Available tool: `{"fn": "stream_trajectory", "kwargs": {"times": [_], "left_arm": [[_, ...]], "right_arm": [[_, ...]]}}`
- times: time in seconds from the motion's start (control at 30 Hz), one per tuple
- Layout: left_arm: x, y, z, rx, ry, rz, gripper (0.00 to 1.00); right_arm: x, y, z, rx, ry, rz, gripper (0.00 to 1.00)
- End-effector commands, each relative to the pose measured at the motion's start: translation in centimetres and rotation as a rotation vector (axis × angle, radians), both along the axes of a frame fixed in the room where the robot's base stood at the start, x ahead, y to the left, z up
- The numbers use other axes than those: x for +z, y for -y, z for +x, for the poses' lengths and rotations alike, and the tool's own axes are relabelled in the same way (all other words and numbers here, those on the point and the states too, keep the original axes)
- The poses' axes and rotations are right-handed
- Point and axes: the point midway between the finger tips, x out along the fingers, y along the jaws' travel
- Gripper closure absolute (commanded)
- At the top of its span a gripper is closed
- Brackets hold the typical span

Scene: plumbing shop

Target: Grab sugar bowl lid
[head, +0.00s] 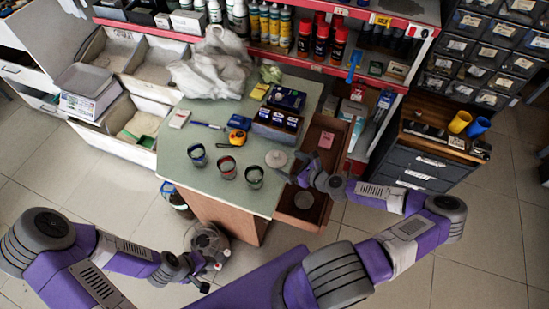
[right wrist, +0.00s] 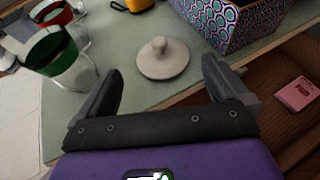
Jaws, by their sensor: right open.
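The sugar bowl lid (head: 276,158) is a pale grey disc with a raised knob, lying on the green worktop (head: 192,176) near its right edge. In the right wrist view the lid (right wrist: 163,62) lies knob up, ahead of the fingertips and between their lines. My right gripper (head: 291,174) is open and empty, just in front of the lid and apart from it; its two fingers also show in the right wrist view (right wrist: 161,78). My left gripper (head: 205,274) is low at the left, off the table's front; its finger opening is unclear.
Three glasses with coloured bands, blue (head: 197,155), red (head: 227,168) and green (head: 254,177), stand left of the lid. A patterned box (head: 276,123) is behind it. An open drawer (head: 322,155) with a pink packet (head: 326,140) is at right.

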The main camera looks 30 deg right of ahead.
Motion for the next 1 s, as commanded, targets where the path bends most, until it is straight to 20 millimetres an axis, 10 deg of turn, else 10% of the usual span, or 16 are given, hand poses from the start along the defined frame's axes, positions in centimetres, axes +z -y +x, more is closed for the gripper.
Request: {"fn": "stream_trajectory", "kwargs": {"times": [0.83, 1.0], "left_arm": [[-0.9, 0.0, 0.0, 0.0, 0.0, 0.0, 0.62], [-0.9, 0.0, 0.0, 0.0, 0.0, 0.0, 0.62]], "right_arm": [[-2.1, -1.7, 5.8, 0.001, 0.0, 0.0, 0.0], [-2.1, -1.7, 5.8, 0.001, 0.0, 0.0, 0.26]]}}
